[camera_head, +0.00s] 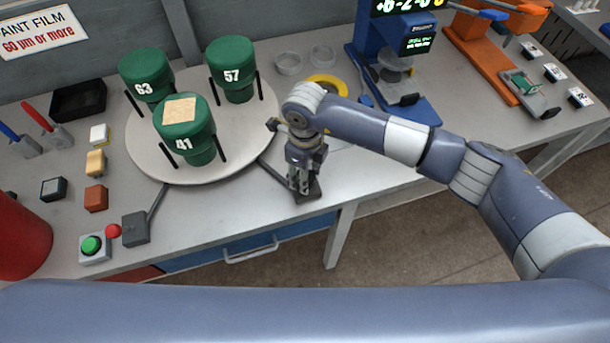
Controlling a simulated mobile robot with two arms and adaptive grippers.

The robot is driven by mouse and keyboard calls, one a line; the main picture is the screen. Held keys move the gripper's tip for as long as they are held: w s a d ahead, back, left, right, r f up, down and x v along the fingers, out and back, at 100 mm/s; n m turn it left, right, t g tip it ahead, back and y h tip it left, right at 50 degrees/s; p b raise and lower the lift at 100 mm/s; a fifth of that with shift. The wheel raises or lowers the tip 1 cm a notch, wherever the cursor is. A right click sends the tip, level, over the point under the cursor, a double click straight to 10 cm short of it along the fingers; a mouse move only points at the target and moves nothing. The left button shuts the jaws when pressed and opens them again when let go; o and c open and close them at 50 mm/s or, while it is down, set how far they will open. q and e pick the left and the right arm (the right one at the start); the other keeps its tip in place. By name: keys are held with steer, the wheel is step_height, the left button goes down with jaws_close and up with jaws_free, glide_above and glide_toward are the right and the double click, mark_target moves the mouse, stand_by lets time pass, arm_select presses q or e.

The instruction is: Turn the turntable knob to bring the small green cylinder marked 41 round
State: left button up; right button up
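The green cylinder marked 41 (186,132) stands upright at the front of the round pale turntable (240,150), with a tan square patch on its top. Green cylinders marked 63 (147,77) and 57 (233,68) stand behind it, between dark posts. Dark rods reach out from the turntable's rim. One ends in a dark square knob (136,228) at front left, the other in a dark block (313,190) at front right. My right gripper (302,187) points down at this front-right block; its fingers look close together, and their grip is unclear. My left gripper is out of view.
A yellow ring (327,86), clear dishes (289,64) and a blue gauge stand (395,85) are behind my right arm. My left arm crosses the bottom.

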steer(key=o, duration=1.1)
step_height(320, 180, up, 12)
